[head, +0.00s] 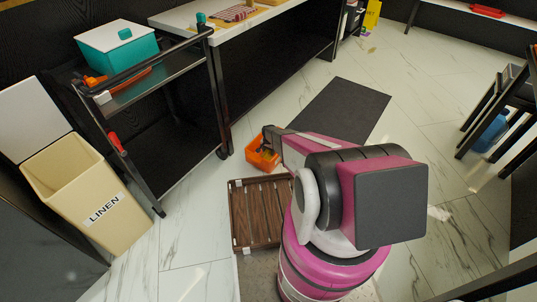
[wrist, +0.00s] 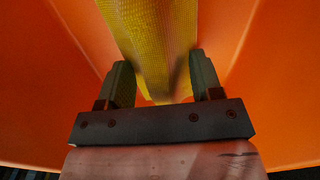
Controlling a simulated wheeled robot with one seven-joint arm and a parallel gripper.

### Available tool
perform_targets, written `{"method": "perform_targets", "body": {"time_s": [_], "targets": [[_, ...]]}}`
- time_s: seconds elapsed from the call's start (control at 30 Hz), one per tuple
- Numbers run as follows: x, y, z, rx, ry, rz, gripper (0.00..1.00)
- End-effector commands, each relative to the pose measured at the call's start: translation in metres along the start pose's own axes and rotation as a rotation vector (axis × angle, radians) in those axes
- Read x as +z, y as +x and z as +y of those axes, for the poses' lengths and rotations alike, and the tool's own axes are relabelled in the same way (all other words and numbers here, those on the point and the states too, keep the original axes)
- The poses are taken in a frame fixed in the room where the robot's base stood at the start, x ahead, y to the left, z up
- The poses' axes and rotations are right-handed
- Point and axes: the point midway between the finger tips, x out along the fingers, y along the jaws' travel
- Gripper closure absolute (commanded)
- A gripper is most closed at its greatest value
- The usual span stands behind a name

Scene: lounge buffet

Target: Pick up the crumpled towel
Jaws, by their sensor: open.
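A yellow woven cloth (wrist: 150,40), which looks like the crumpled towel, stands between the fingers of my gripper (wrist: 160,75) in the wrist view. The gripper is open, with one finger on each side of the cloth; I cannot tell whether either touches it. The cloth is inside an orange bin (wrist: 50,50), whose smooth walls fill the wrist view. In the head view the orange bin (head: 262,163) is on the floor, with my arm reaching into it. My arm hides much of the bin there, and the cloth cannot be made out.
A dark slatted wooden crate (head: 238,218) lies close to the bin. A black cart (head: 150,90) with a teal box (head: 118,55) stands to the left, beside a cream LINEN bin (head: 65,172). A dark mat (head: 340,108) lies beyond. Open tiled floor (head: 440,90) extends to the right.

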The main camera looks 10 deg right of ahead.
Motion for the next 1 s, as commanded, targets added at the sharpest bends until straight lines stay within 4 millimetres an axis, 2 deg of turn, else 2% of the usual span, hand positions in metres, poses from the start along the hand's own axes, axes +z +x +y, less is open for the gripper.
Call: {"method": "perform_targets", "body": {"time_s": [0.17,0.2,0.27,0.3,0.37,0.77,1.0], "targets": [[0.000,0.000,0.000,0.000,0.000,0.000,0.40],[0.000,0.000,0.000,0.000,0.000,0.000,0.44],[0.000,0.000,0.000,0.000,0.000,0.000,0.63],[0.000,0.000,0.000,0.000,0.000,0.000,0.76],[0.000,0.000,0.000,0.000,0.000,0.000,0.94],[0.000,-0.004,0.000,-0.001,0.000,0.001,0.94],[0.001,-0.035,0.001,-0.001,0.000,0.001,0.94]]}}
